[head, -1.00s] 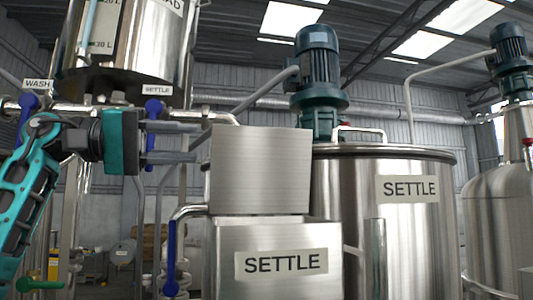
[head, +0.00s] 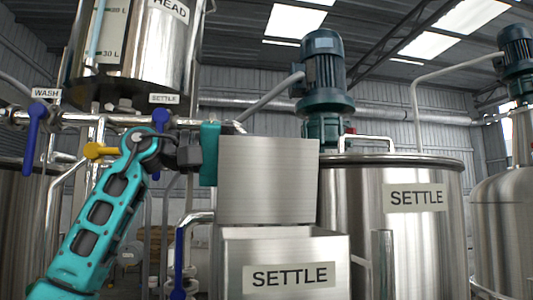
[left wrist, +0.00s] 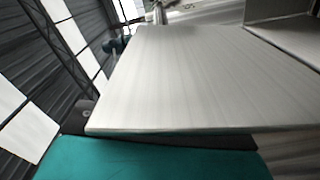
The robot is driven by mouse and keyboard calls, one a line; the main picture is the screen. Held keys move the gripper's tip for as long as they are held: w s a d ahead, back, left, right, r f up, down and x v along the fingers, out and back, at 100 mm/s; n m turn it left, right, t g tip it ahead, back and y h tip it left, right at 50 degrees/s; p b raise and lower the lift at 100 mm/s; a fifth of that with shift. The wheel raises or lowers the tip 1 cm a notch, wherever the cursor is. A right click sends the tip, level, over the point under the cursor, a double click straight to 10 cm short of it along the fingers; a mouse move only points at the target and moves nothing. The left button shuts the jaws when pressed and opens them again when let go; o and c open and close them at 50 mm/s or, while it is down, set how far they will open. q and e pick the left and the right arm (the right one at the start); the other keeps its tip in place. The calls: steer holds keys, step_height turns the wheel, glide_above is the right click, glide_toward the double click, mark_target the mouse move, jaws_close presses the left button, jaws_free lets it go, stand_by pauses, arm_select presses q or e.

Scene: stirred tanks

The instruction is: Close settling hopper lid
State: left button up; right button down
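The settling hopper (head: 240,240) is a square steel box labelled SETTLE, in the lower middle of the head view. Its lid (head: 268,180) is a flat brushed-steel plate that stands upright above the hopper, so it is open. My left gripper (head: 210,153) is at the lid's left edge, with its teal body showing and its fingers hidden behind the plate. In the left wrist view the lid (left wrist: 200,80) fills the middle, close above the teal gripper body (left wrist: 150,160). I cannot tell whether gripper and lid touch. My right gripper is not in view.
A large steel tank (head: 405,240) labelled SETTLE, with a teal motor (head: 324,70) behind the lid, stands to the right. A pipe with blue-handled (head: 33,130) and yellow-handled (head: 95,151) valves runs behind my left arm. A head tank (head: 130,50) hangs above.

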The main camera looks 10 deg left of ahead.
arm_select(q)
jaws_close()
stand_by(0.3)
steer(key=shift+f, duration=0.1)
